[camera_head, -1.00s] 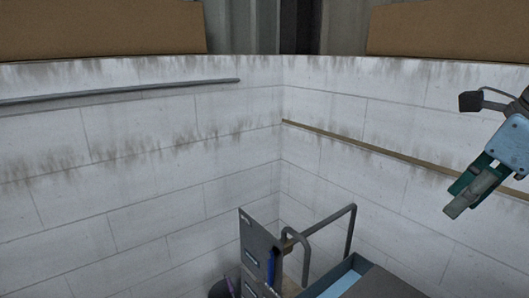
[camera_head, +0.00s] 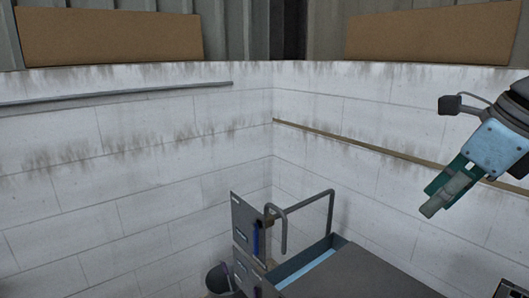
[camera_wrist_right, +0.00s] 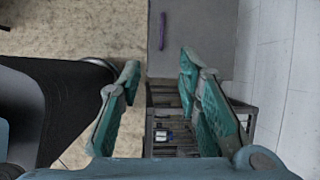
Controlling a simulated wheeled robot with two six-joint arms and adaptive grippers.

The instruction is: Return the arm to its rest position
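My right gripper (camera_head: 434,202) shows at the right of the head view, in front of the white block wall, pointing down and to the left. In the right wrist view its two green fingers (camera_wrist_right: 158,80) stand apart with nothing between them, so it is open and empty. Its arm comes in from the right edge. My left arm and left gripper do not show in either view.
A grey cabinet or cart (camera_head: 350,276) with a bent tube rail (camera_head: 330,215) stands low in the corner. A dark round bin (camera_head: 219,277) is beside it. A purple handle (camera_wrist_right: 162,32) lies against a grey panel. Thin rails run along both walls.

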